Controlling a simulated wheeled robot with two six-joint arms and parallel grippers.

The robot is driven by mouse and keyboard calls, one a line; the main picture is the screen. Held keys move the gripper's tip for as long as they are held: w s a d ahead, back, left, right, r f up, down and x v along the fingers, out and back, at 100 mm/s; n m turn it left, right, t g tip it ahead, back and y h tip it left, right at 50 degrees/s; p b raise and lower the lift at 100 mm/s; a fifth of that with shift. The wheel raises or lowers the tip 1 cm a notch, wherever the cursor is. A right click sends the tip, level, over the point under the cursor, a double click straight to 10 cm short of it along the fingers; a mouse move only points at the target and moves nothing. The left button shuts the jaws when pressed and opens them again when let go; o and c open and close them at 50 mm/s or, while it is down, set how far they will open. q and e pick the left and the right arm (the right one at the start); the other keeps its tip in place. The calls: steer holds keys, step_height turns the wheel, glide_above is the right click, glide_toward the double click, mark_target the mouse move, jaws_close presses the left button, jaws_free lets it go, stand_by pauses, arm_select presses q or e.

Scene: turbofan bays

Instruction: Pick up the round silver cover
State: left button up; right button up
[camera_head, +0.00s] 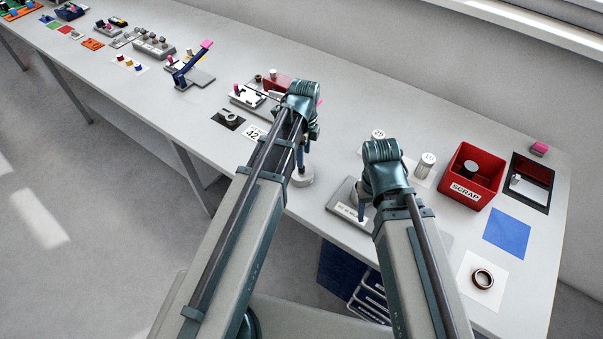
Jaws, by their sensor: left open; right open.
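A round silver cover (302,181) stands on the table near the middle of the head view. My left gripper (301,165) points down just above it or at its top; whether they touch I cannot tell. The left arm hides part of the cover's surroundings. The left gripper is open. My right gripper (362,212) is open and points down over a grey plate (341,203) with a white label, to the right of the cover. The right arm hides part of that plate.
A red SCRAP bin (489,172), silver canisters (425,165) and a blue sheet (507,233) are at right. A copper-coloured ring (482,278) lies on white paper. Fixtures (250,98) stand behind my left arm, with more along the table to the far left. Bare table lies around the cover.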

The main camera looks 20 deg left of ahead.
mark_target(301, 172)
arm_select(q)
steer(key=f+b, duration=0.4)
steer(key=f, duration=0.1)
steer(key=shift+s+a, duration=0.25)
steer(key=shift+s, duration=0.05)
arm_select(e)
step_height(301, 172, down, 5)
steer(key=shift+r, duration=0.1)
arm_select(q)
steer(key=shift+r, duration=0.15)
jaws_close()
